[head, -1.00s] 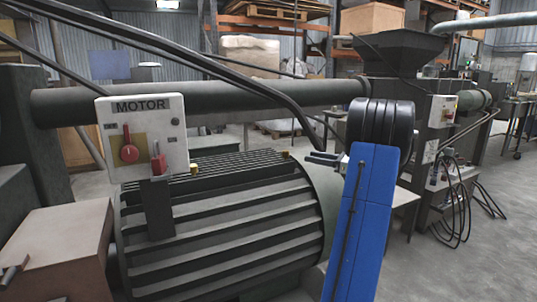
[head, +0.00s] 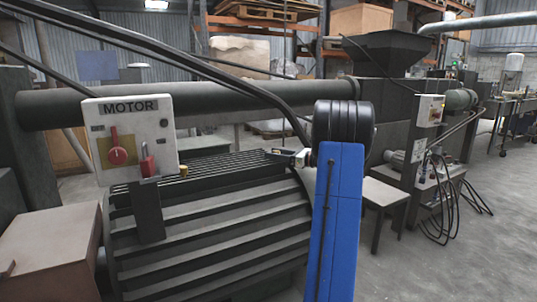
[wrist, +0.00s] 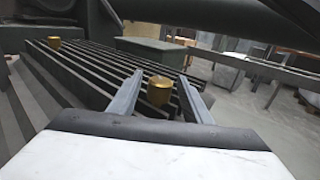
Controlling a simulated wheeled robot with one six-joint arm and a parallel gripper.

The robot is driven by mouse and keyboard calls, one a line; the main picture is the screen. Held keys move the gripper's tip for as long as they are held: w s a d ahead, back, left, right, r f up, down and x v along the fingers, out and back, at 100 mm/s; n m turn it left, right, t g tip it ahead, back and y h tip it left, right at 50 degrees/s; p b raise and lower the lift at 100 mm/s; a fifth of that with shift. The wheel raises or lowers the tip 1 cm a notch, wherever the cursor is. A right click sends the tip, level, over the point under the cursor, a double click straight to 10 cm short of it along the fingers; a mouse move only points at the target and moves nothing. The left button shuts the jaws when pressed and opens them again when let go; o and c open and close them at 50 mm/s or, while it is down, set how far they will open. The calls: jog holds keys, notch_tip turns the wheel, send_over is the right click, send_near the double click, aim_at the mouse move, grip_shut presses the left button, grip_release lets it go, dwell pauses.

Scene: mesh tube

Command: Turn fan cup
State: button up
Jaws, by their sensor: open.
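Two small brass cups sit on top of the ribbed motor housing (head: 220,215). One brass cup (wrist: 160,90) stands upright between the two fingers of my gripper (wrist: 159,77) in the wrist view, with a gap visible on each side. In the head view my gripper (head: 272,152) is above the fan-end side of the motor, and the cup there is hidden by it. The other brass cup (head: 183,170) is near the control box, and it also shows at the far left of the wrist view (wrist: 55,43). My gripper is open and holds nothing. No label tells which cup is the fan cup.
A MOTOR control box (head: 130,138) with a red knob and red lever stands at the left. Thick black cables (head: 190,65) and a large horizontal pipe (head: 210,100) run behind and above the motor.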

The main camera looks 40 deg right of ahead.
aim_at(275, 151)
jog(key=shift+x, duration=1.7)
jog(key=c, duration=1)
jog(key=shift+c, duration=0.2)
jog(key=shift+m+h, duration=0.3)
jog(key=shift+h, duration=0.2)
jog(key=m+h, duration=0.1)
jog(key=h, duration=0.1)
jog(key=d+m+t+h, duration=0.1)
jog(key=m+h, duration=0.1)
jog(key=shift+w+h, duration=0.1)
jog(key=shift+h, duration=0.3)
jog(key=m+h, duration=0.1)
jog(key=h, duration=0.1)
jog(key=d+m+h, duration=0.1)
jog(key=shift+m+h, duration=0.4)
jog(key=shift+s+d+m+g+h, duration=0.1)
jog(key=shift+d+m+g+h, duration=0.25)
jog(key=shift+m+h, duration=0.6)
jog(key=shift+s+d+m+g+h, duration=0.1)
jog(key=shift+m+g+h, duration=0.4)
jog(key=shift+h, duration=0.8)
jog(key=shift+s+d+m+g+h, duration=0.1)
jog(key=shift+d+m+g+h, duration=0.2)
jog(key=shift+m+h, duration=0.65)
jog(key=shift+h, duration=0.4)
